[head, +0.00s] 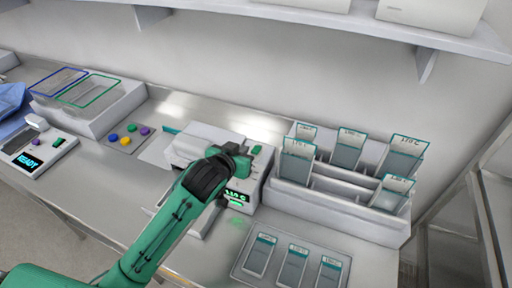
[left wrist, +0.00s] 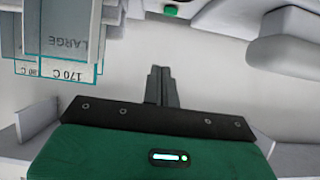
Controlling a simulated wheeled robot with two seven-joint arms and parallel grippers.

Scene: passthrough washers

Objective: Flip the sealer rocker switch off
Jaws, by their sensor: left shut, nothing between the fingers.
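The sealer (head: 196,136) is a pale box on the bench, with a lit green display (head: 237,197) on its front that reads about 110 C. A small green rocker switch (head: 256,150) sits on its top right; it also shows at the top edge of the left wrist view (left wrist: 170,11). I cannot tell which way the rocker is tilted. My left gripper (head: 238,149) is over the sealer, just left of the switch, and hides part of the top. In the left wrist view its fingers (left wrist: 160,82) are together and empty, apart from the switch. My right gripper is not in view.
A white rack (head: 330,208) of labelled pouches stands right of the sealer, with a pouch tray (head: 240,268) in front. Left are a coloured-button pad (head: 123,146), a box with READY display (head: 30,161) and a bin (head: 98,122). A shelf (head: 330,22) hangs above.

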